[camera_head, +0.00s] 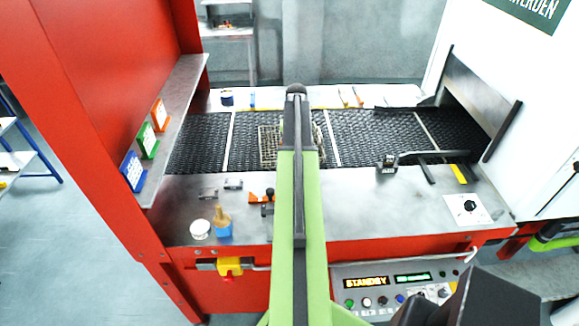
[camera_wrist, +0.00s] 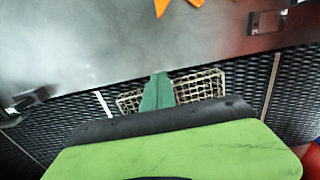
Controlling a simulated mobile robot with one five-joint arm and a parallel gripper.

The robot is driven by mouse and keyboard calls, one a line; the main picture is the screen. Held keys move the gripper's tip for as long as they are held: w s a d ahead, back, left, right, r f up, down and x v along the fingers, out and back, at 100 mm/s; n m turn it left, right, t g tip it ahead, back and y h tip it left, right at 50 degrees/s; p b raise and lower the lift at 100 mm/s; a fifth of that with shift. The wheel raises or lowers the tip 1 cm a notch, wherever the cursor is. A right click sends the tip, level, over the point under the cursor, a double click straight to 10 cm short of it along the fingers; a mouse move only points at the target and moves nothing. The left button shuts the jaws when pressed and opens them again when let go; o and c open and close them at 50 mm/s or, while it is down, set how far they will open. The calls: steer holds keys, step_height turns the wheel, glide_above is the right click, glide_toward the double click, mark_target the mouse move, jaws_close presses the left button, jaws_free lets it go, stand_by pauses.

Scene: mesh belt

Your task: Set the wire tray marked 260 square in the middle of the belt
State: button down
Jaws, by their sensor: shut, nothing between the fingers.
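A wire tray (camera_head: 268,147) lies on the black mesh belt (camera_head: 200,145), between two pale lines that cross the belt. My arm covers its middle in the head view, and its right end shows just past the arm, close to the right line. In the wrist view the tray (camera_wrist: 205,84) shows on both sides of my gripper (camera_wrist: 159,78). The green fingers are together and empty, and overlap the tray's middle in that view. I cannot tell whether they touch it. No 260 mark is legible.
A bracket with a dark bar (camera_head: 430,156) reaches over the belt's right part, before the oven opening (camera_head: 480,105). Coloured cards (camera_head: 148,140) stand on the left shelf. The belt's left part is clear.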

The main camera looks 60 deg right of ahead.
steer(key=f+b, duration=0.3)
steer(key=f, duration=0.1)
steer(key=f+b, duration=0.4)
steer(key=w+f+b, duration=0.1)
steer(key=f+b, duration=0.3)
steer(key=shift+f, duration=0.1)
steer(key=w+d, duration=0.1)
steer(key=d+r, duration=0.1)
steer(key=shift+w+d+p, duration=0.35)
steer(key=shift+w+d, duration=0.3)
steer(key=w+d, duration=0.1)
steer(key=d, duration=0.1)
steer(key=w+d, duration=0.4)
steer(key=d, duration=0.1)
steer(key=shift+w, duration=0.15)
